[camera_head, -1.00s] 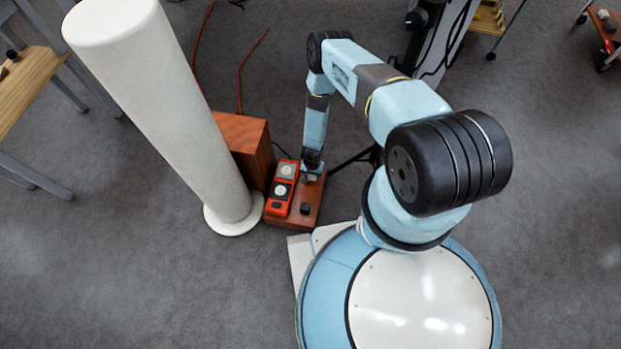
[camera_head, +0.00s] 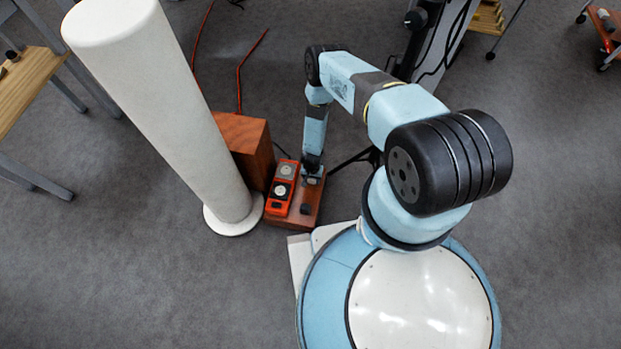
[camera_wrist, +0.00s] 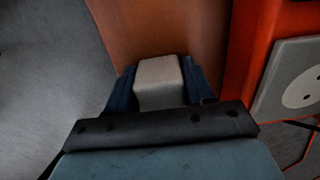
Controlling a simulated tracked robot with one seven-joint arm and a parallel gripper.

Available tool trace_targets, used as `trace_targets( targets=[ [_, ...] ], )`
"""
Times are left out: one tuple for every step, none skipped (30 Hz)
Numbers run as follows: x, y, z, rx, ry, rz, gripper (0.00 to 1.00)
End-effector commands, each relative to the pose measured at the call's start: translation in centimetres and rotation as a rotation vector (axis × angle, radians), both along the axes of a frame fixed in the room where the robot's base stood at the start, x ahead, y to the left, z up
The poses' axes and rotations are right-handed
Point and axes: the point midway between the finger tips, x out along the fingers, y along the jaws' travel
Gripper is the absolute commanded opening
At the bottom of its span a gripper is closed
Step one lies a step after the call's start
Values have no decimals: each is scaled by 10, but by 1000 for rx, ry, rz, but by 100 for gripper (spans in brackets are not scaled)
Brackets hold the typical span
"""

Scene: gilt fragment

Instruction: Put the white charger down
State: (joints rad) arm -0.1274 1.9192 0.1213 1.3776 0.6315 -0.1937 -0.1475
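The white charger (camera_wrist: 158,72), a small pale block, sits between the two dark fingers of my gripper (camera_wrist: 162,88) in the wrist view. The fingers press against both its sides, so my gripper is shut on it. In the head view my gripper (camera_head: 312,170) points down over the low wooden block (camera_head: 309,220), just right of the orange socket strip (camera_head: 278,209). The charger is mostly hidden there. I cannot tell whether its underside touches the wood.
A small black block (camera_head: 305,208) lies on the low wooden block, near the strip. A taller wooden box (camera_head: 245,140) stands behind it. A thick white column (camera_head: 165,100) rises close on the left. Red cables (camera_head: 240,85) lie on the floor beyond.

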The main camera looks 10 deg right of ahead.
Motion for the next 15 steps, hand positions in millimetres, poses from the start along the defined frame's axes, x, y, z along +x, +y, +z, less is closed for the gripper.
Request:
trace_targets(
  targets=[
    [0, 0, 0, 0, 0, 0, 57],
    [0, 0, 0, 0, 0, 0, 60],
    [0, 0, 0, 0, 0, 0, 64],
    [0, 0, 0, 0, 0, 0, 67],
    [0, 0, 0, 0, 0, 0, 70],
    [0, 0, 0, 0, 0, 0, 74],
    [0, 0, 0, 0, 0, 0, 77],
    [0, 0, 0, 0, 0, 0, 77],
    [0, 0, 0, 0, 0, 0, 77],
    [0, 0, 0, 0, 0, 1, 77],
    [0, 0, 0, 0, 0, 1, 77],
    [0, 0, 0, 0, 0, 1, 77],
    [0, 0, 0, 0, 0, 1, 77],
    [0, 0, 1, 0, 0, 1, 77],
    [0, 0, 1, 0, 0, 1, 77]
  ],
)
